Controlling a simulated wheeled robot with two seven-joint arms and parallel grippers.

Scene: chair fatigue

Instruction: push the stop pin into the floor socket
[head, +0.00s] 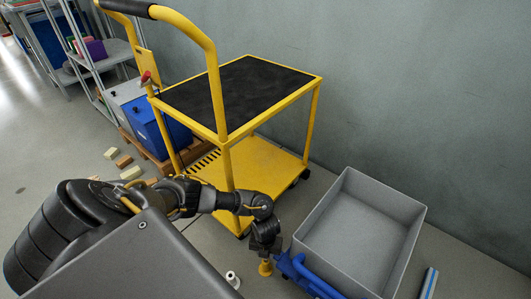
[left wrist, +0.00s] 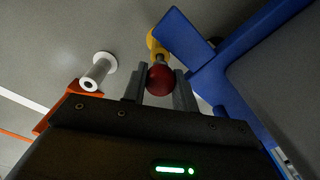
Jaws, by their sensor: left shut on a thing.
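My left gripper (head: 265,252) points down near the floor beside the blue frame. In the left wrist view its two fingers (left wrist: 160,88) are shut on the red ball knob of the stop pin (left wrist: 160,79). A short metal shaft shows beyond the knob, leading to a yellow part (left wrist: 154,43). This yellow part (head: 265,267) also shows just below the gripper in the head view. I cannot tell whether it belongs to the pin or to the floor socket, or how deep the pin sits. The socket's opening is hidden. My right gripper is not in view.
A blue frame (head: 305,277) with a grey bin (head: 408,208) stands close right of the gripper. A white spool-shaped piece (head: 233,279) is on the left. A yellow cart (head: 313,115) stands behind. Loose blocks (head: 124,161) lie on the floor farther left.

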